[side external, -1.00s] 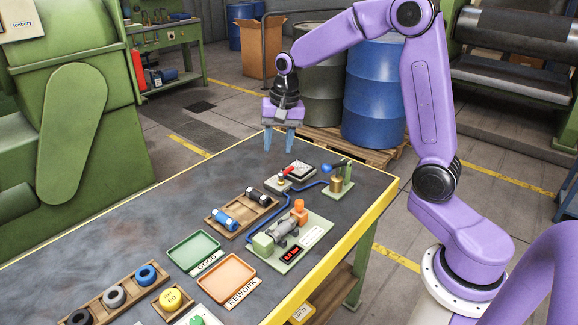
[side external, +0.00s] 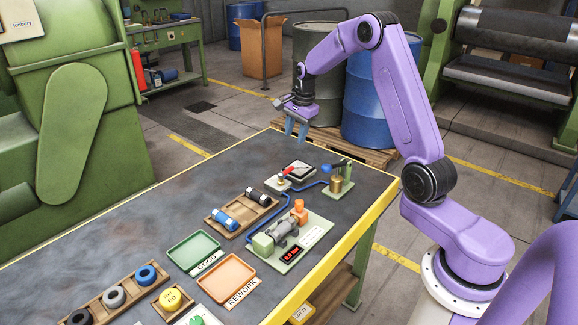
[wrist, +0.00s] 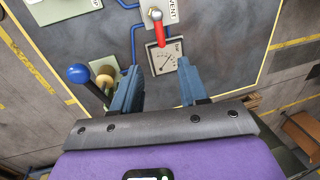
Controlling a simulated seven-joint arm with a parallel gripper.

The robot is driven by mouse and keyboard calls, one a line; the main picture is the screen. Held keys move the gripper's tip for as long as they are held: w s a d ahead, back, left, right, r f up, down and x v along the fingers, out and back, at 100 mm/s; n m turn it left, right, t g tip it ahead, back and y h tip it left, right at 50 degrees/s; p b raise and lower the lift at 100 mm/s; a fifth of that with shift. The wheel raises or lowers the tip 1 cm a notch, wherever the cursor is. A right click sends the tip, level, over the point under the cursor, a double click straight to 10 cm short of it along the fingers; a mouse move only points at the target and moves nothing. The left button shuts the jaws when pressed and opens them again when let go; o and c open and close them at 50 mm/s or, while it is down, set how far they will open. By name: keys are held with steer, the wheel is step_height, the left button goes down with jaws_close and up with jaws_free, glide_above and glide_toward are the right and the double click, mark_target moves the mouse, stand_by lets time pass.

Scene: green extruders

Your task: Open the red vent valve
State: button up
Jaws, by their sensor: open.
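The red vent valve handle (side external: 287,172) sits on a small pale plate near the far right end of the bench. In the wrist view the red handle (wrist: 159,32) points from a metal pivot toward my gripper, beside a label reading VENT. My gripper (side external: 297,130) is open and empty, fingers pointing down, in the air above and beyond the valve. In the wrist view my gripper (wrist: 158,74) has its two blue fingers apart, with the handle ahead of the gap and not between them. A square pressure gauge (wrist: 164,58) lies just by the handle's end.
A hand pump with a blue ball knob (side external: 326,168) and brass cylinder (side external: 336,184) stands right of the valve. Blue hoses (side external: 268,217) run to a fixture plate (side external: 312,250) in front. A wooden tray (side external: 240,218) holds cylinders to the left. Bare bench lies left of the valve.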

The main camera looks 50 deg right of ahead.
mark_target(288, 169)
steer(key=w+f, duration=0.1)
steer(key=f, duration=0.8)
steer(key=w+f, duration=0.1)
steer(key=f, duration=0.3)
steer(key=shift+w+f, duration=0.25)
steer(key=shift+w, duration=0.1)
jaws_close()
